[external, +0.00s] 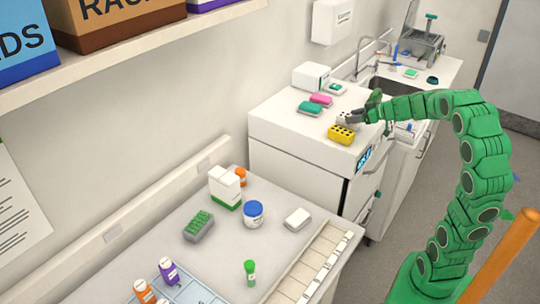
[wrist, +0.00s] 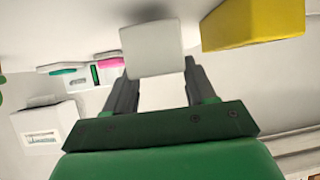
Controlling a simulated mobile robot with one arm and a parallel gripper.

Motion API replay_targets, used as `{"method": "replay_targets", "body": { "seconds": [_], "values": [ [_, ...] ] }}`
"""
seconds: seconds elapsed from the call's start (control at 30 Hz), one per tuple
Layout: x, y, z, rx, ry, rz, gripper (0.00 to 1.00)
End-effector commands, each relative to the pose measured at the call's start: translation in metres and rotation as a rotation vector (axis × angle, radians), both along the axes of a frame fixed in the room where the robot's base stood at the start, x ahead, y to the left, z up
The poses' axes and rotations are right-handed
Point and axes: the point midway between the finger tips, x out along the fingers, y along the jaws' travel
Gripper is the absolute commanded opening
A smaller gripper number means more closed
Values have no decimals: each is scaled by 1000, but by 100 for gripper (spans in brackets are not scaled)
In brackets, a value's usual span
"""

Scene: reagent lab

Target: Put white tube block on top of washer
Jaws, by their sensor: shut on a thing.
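The white tube block (external: 343,118) with dark holes is at the washer's top, behind the yellow block. In the wrist view the white block (wrist: 152,50) sits between the two dark fingers of my gripper (wrist: 154,82). My gripper (external: 354,116) is shut on it, reaching in from the right. The washer (external: 290,132) is the white cabinet with a flat top and a dark front panel. The block is over the washer top, near its right side; I cannot tell whether it touches the surface.
A yellow tube block (external: 342,134) stands close by on the washer, also close in the wrist view (wrist: 255,25). Green (external: 310,108) and pink (external: 321,99) items and a white box (external: 311,76) are farther back. The washer's front left top is clear. A sink (external: 385,88) lies beyond.

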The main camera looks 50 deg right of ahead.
Motion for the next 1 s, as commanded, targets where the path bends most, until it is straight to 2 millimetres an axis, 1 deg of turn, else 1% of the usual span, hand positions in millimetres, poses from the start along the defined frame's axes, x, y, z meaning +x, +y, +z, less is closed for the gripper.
{"method": "replay_targets", "body": {
  "seconds": [0.1,0.2,0.6,0.63,0.7,0.8,1.0],
  "values": [
    [0,0,-8,2,-2,0,20],
    [0,0,-11,2,-1,1,20],
    [0,0,-15,1,0,0,20],
    [0,0,-15,0,0,1,57],
    [0,0,-15,0,0,0,67],
    [0,0,-15,0,0,0,81],
    [0,0,-15,1,0,0,81]
  ]
}}
